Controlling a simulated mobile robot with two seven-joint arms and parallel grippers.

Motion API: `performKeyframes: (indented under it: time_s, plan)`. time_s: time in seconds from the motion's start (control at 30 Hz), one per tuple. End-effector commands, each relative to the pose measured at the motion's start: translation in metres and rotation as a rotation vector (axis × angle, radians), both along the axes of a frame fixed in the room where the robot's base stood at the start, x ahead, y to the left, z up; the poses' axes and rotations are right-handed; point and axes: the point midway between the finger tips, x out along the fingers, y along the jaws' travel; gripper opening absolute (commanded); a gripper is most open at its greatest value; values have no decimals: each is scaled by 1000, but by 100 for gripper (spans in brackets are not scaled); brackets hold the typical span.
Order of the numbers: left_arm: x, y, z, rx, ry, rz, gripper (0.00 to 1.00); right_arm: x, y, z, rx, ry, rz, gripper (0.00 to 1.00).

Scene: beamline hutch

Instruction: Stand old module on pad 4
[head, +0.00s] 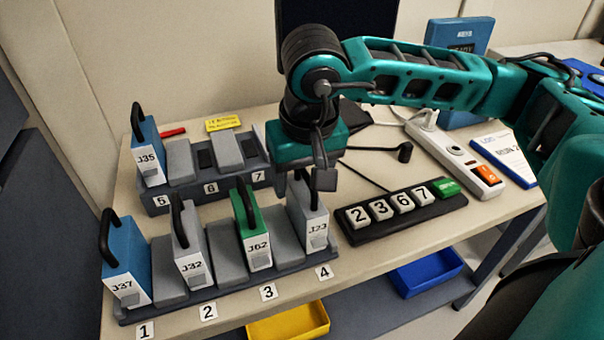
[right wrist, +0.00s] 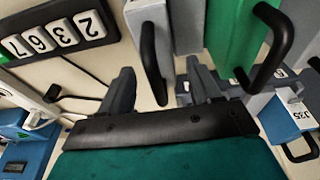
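A white module (head: 312,232), its label reading like J23 or J33, stands upright at the spot numbered 4 (head: 324,272) on the front rack (head: 225,287). My right gripper (head: 302,182) is right above it. In the right wrist view the fingers of my right gripper (right wrist: 160,88) are spread, with the module's black loop handle (right wrist: 152,65) between them and a gap on each side. The arm partly hides the module's top in the head view. Which module is the old one is not marked. My left gripper is not in view.
Green J62 (head: 252,232), white J32 (head: 190,248) and blue J37 (head: 126,275) stand left on the same rack. Blue J35 (head: 148,152) stands on the back rack (head: 185,200). A black strip with number blocks (head: 405,215) lies close right. A power strip (head: 455,155) lies beyond.

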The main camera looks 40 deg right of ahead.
Motion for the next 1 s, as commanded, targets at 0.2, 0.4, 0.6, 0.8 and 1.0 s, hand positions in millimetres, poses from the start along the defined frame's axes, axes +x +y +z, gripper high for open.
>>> performKeyframes:
  time_s: [0.2, 0.4, 0.6, 0.8, 1.0]
  plan:
    - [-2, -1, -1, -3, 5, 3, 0, 0, 0, -1, 0, 2, 0, 66]
    - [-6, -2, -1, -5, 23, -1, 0, -1, 1, 6, 1, -1, 0, 66]
    - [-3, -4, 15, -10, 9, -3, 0, -8, 3, 47, 1, -4, 1, 66]
    - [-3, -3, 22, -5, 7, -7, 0, -17, 6, 91, 1, -3, 2, 66]
    - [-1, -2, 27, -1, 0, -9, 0, -23, 7, 118, 0, -2, 1, 66]
